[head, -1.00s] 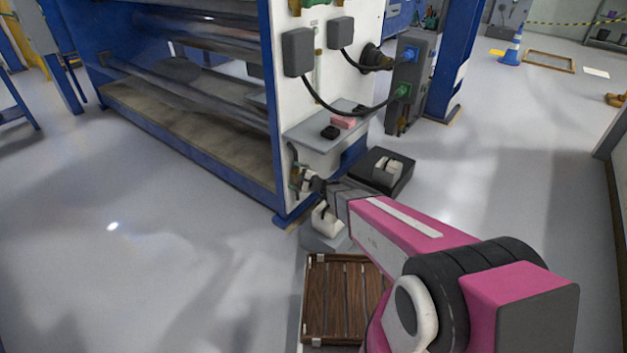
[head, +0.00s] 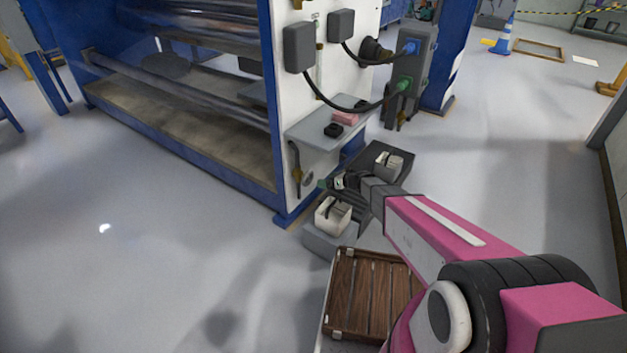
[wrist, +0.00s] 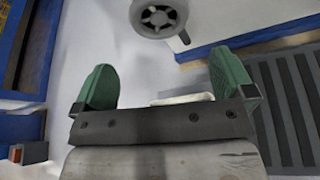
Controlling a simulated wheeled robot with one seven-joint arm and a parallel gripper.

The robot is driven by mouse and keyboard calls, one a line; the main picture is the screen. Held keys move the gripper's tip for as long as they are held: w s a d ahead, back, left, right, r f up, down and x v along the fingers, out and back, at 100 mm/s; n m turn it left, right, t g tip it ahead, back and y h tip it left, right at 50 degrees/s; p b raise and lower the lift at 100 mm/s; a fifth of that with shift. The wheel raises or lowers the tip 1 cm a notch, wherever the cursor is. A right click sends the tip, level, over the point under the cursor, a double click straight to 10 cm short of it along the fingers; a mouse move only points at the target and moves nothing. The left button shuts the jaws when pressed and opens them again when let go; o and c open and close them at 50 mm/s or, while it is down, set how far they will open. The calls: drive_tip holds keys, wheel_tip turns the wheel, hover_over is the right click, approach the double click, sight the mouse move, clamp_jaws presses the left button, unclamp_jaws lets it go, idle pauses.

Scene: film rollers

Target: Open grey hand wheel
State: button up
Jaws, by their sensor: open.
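The grey hand wheel (wrist: 158,18) shows at the top of the wrist view, with a round hub and openings between its spokes; its upper edge is cut off. My gripper (wrist: 163,68) has two green fingers spread wide apart, with nothing held between them. The wheel lies beyond the fingertips, roughly centred between them and apart from both. In the head view, my gripper (head: 326,184) is low beside the white end panel of the machine. I cannot clearly make out the hand wheel in the head view.
The blue-framed machine (head: 200,165) stands left of my gripper. A grey shelf (head: 318,132) juts out above it. Grey-white blocks (head: 333,214) and a wooden slatted crate (head: 365,295) are below and nearby. Open floor (head: 130,240) lies to the left.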

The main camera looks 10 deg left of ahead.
sight(310, 180)
drive_tip(key=x, duration=1)
drive_tip(key=shift+w+a+f, duration=0.1)
drive_tip(key=shift+a+f, duration=0.05)
drive_tip(key=shift+a, duration=0.05)
drive_tip(key=c, duration=0.7)
